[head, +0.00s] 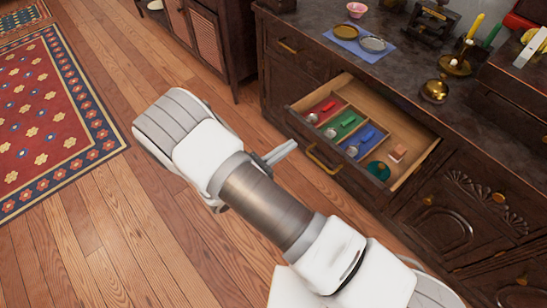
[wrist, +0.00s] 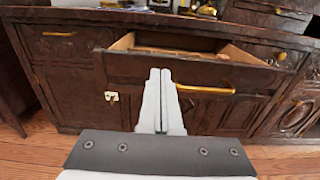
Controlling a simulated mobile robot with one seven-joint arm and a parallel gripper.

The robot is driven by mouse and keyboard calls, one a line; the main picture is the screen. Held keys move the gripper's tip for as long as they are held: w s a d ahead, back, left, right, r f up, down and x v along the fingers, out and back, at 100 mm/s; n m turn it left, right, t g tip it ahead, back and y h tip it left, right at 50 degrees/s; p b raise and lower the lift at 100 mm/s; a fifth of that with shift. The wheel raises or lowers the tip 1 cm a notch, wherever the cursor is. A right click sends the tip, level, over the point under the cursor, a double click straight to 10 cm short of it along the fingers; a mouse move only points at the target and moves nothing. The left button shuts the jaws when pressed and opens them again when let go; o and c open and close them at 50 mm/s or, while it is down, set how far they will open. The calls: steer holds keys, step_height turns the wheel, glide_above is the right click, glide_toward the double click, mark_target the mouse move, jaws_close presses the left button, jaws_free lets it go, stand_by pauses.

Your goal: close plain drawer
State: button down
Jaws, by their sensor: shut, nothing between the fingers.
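The open drawer (head: 405,123) juts out of a dark wooden cabinet in the head view. Its front is plain with a brass handle (head: 322,162). Inside are divided compartments with red, green and blue items, a round teal item and a small pinkish block. My gripper (head: 289,149) is shut and empty, in front of the drawer front's left part. In the wrist view the gripper tips (wrist: 160,74) overlap the drawer front (wrist: 245,74), just left of the handle (wrist: 205,89). I cannot tell whether they touch it.
The countertop (head: 400,83) above holds a blue mat (head: 358,43) with two dishes, a pink bowl (head: 357,9), a brass pot (head: 434,91) and candles. A closed drawer (head: 292,52) sits to the left. Carved doors (head: 445,225) are at right. The wooden floor in front is clear.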

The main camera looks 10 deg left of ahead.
mark_target(310, 131)
steer(key=b+x, duration=0.1)
steer(key=x, duration=0.5)
stand_by(0.3)
steer(key=shift+w+d, duration=0.25)
steer(key=x, duration=2.3)
steer(key=shift+w+d+b, duration=0.25)
steer(key=shift+w+b, duration=0.05)
steer(key=shift+s+a, duration=0.1)
steer(key=shift+s+a, duration=0.35)
steer(key=p+v, duration=0.3)
steer(key=v, duration=0.9)
steer(key=shift+s+a+r, duration=0.1)
steer(key=shift+s, duration=0.2)
